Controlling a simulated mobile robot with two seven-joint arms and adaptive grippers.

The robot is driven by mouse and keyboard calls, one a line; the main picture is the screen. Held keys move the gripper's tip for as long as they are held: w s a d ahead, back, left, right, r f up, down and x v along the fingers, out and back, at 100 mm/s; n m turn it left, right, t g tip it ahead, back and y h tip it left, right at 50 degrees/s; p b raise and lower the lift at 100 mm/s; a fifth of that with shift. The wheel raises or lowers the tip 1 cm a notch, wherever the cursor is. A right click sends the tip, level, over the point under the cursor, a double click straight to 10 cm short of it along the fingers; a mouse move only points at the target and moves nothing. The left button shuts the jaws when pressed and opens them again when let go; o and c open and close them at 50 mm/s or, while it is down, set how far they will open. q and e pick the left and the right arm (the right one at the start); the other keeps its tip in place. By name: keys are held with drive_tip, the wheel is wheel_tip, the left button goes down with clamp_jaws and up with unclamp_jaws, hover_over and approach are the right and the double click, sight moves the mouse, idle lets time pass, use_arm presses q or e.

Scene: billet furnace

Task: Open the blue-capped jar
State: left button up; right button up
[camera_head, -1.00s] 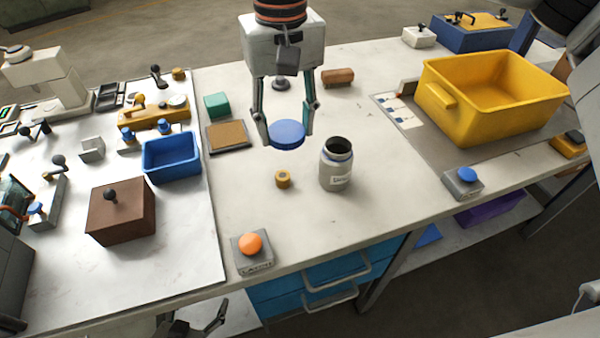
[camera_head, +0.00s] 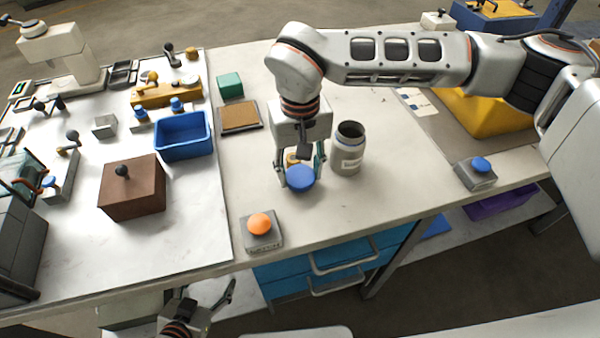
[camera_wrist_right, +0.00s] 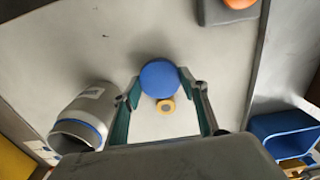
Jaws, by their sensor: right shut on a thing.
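The grey jar (camera_head: 347,160) stands upright on the bench with its mouth open and no cap on it. It also shows at the left of the wrist view (camera_wrist_right: 85,112). My right gripper (camera_head: 299,175) is shut on the round blue cap (camera_head: 300,179), left of the jar and apart from it. In the wrist view the cap (camera_wrist_right: 160,79) sits between the fingertips. I cannot tell whether the cap touches the bench. My left gripper (camera_head: 208,300) is at the bottom edge of the head view, below the bench front, with its fingers apart and empty.
A small brass ring (camera_wrist_right: 166,107) lies close to the cap. An orange button box (camera_head: 261,231) is at the front edge, and a blue button box (camera_head: 476,171) is at the right. A blue bin (camera_head: 184,146) and brown box (camera_head: 133,192) stand left.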

sight(300, 175)
drive_tip(key=shift+f, duration=0.7)
drive_tip(key=shift+f, duration=0.1)
drive_tip(key=o, duration=1.2)
drive_tip(key=shift+o, duration=0.2)
wheel_tip(300, 175, up, 12)
